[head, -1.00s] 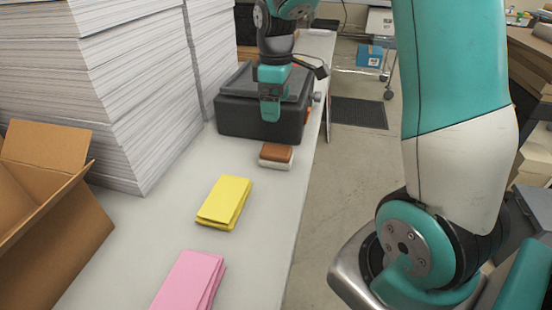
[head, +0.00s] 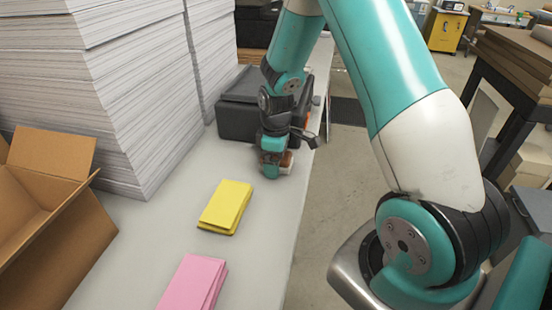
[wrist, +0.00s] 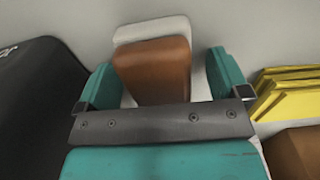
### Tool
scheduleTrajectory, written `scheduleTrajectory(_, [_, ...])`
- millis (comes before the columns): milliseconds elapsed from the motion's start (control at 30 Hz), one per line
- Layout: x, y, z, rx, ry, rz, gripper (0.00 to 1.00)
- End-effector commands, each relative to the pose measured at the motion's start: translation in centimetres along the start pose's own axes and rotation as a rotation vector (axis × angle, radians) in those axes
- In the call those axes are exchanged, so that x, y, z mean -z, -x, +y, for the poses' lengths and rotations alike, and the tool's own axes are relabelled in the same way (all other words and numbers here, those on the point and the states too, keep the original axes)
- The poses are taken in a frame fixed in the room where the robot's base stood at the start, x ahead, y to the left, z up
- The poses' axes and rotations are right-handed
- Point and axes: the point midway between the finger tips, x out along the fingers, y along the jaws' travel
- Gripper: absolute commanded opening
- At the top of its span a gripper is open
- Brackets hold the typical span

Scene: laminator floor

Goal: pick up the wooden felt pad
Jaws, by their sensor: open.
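The wooden felt pad is a brown wooden block (wrist: 158,72) on a pale felt base (wrist: 150,29), lying on the white table. In the wrist view it lies between the two teal fingers of my gripper (wrist: 163,82), which are open on either side, with a gap visible at each side. In the head view my gripper (head: 272,170) is low over the pad (head: 287,162) and hides most of it; only its right edge shows.
A black laminator (head: 240,118) stands behind the pad. Tall paper stacks (head: 150,120) and an open cardboard box (head: 60,235) stand at the left. The table's right edge is close to the pad.

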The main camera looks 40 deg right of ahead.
Motion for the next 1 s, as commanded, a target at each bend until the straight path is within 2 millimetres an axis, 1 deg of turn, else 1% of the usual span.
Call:
scheduleTrajectory(67, [0.0,-0.3,0.0,-0.001,0.0,0.001,0.94])
scheduleTrajectory(233, [0.0,-0.3,0.0,-0.002,0.0,0.001,0.94])
scheduleTrajectory(267, [0.0,-0.3,0.0,-0.001,0.0,0.001,0.91])
scheduleTrajectory(300, [0.0,-0.3,0.0,-0.001,0.0,0.001,0.82])
scheduleTrajectory(367, [0.0,-0.3,0.0,-0.001,0.0,0.001,0.68])
scheduleTrajectory(400, [0.0,-0.3,0.0,-0.001,0.0,0.001,0.59])
scheduleTrajectory(500, [0.0,-0.3,0.0,-0.001,0.0,0.001,0.39])
scheduleTrajectory(533, [0.0,-0.3,0.0,-0.001,0.0,0.001,0.39])
scheduleTrajectory(567, [0.0,-0.3,0.0,-0.001,0.0,0.001,0.35])
scheduleTrajectory(833, [0.0,-0.1,0.0,-0.002,0.0,0.001,0.35])
scheduleTrajectory(933, [0.1,0.7,0.1,-0.003,0.0,0.003,0.35])
scheduleTrajectory(1000, [0.1,1.6,0.1,-0.004,0.0,0.004,0.35])
